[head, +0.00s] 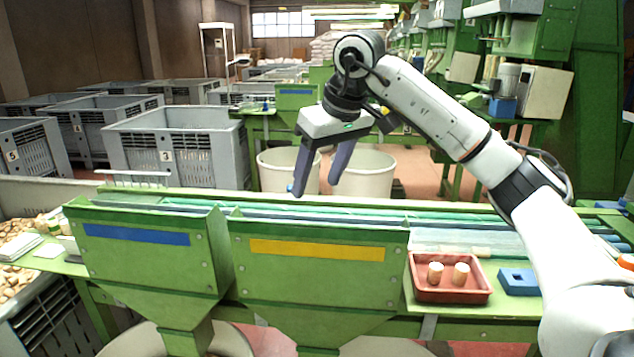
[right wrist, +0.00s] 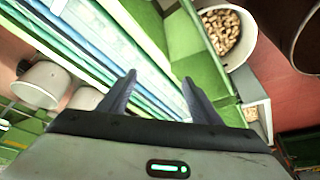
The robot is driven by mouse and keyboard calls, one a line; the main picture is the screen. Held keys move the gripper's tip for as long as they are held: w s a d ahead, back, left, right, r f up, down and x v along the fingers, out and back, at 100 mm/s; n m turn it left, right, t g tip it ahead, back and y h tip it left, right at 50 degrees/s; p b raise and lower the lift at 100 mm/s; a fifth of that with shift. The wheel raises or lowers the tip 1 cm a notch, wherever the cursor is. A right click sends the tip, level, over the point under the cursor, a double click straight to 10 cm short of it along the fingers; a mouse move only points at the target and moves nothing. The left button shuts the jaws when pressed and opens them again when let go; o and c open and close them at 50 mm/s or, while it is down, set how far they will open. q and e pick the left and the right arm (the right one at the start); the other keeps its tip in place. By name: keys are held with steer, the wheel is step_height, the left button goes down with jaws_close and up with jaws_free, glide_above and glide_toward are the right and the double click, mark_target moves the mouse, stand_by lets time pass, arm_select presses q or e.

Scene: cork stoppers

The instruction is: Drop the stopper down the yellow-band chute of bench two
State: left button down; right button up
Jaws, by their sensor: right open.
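My right gripper (head: 315,187) is open, with nothing between its fingers. It hangs above and behind the green chute with the yellow band (head: 318,250), over the far side of the bench. In the right wrist view its two dark fingers (right wrist: 158,80) are spread above the belts and a green surface. Two pale cork stoppers, one on the left (head: 435,272) and one on the right (head: 460,274), stand in a red tray (head: 482,297) right of the chute. The inside of the chute is hidden in the head view. My left gripper is not in view.
A blue-band chute (head: 137,236) stands just left. A blue block (head: 518,282) lies right of the tray. White bins (head: 362,172) and grey crates (head: 172,152) stand behind the bench. A bin of corks (right wrist: 222,32) shows in the right wrist view.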

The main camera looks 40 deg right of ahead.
steer(key=p+v, duration=0.1)
steer(key=v, duration=0.8)
steer(key=shift+a, duration=0.1)
